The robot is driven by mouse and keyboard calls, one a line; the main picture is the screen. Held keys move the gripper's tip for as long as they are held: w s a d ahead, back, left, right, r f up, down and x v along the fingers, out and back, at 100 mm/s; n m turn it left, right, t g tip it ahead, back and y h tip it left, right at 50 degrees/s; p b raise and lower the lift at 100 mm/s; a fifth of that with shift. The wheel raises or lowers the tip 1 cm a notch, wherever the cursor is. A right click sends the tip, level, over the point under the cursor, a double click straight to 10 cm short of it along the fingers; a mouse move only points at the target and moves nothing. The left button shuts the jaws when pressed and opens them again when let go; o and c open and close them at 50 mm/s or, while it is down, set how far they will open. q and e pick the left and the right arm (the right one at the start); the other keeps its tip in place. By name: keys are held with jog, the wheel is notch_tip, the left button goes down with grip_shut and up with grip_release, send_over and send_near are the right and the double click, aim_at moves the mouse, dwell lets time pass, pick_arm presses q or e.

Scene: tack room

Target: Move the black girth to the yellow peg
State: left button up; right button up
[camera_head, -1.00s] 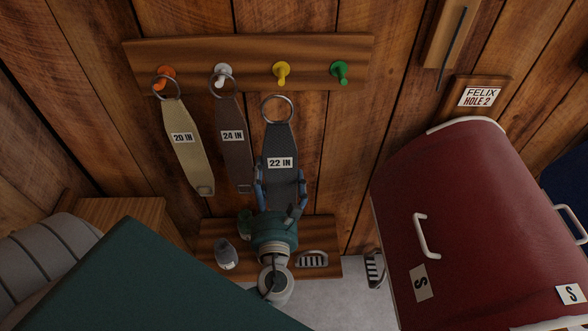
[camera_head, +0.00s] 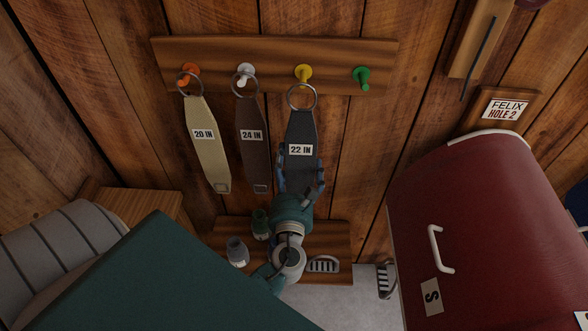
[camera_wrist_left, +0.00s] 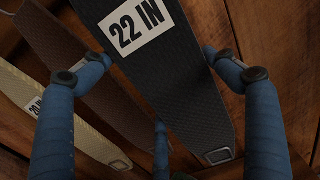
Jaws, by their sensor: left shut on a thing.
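The black girth (camera_head: 301,128), labelled 22 IN, hangs upright with its metal ring (camera_head: 301,96) at the top. The yellow peg (camera_head: 303,73) is on the wooden rack, and the ring's top edge meets the peg's lower end in the head view. I cannot tell whether the ring is around the peg or in front of it. My left gripper (camera_head: 301,178) is shut on the lower part of the girth. In the left wrist view, blue fingers (camera_wrist_left: 160,95) flank the girth (camera_wrist_left: 175,90) below its label. My right gripper is not in view.
A tan girth (camera_head: 209,150) hangs at the orange peg (camera_head: 189,73), and a brown girth (camera_head: 252,150) at the white peg (camera_head: 245,73). The green peg (camera_head: 362,76) is bare. Bottles (camera_head: 237,252) stand by the low shelf (camera_head: 338,240). A red padded trunk (camera_head: 490,220) is right.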

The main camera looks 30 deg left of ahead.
pick_arm(q)
jog(key=f+b+x, duration=0.1)
jog(key=x, duration=0.5)
dwell(0.6)
dwell(0.6)
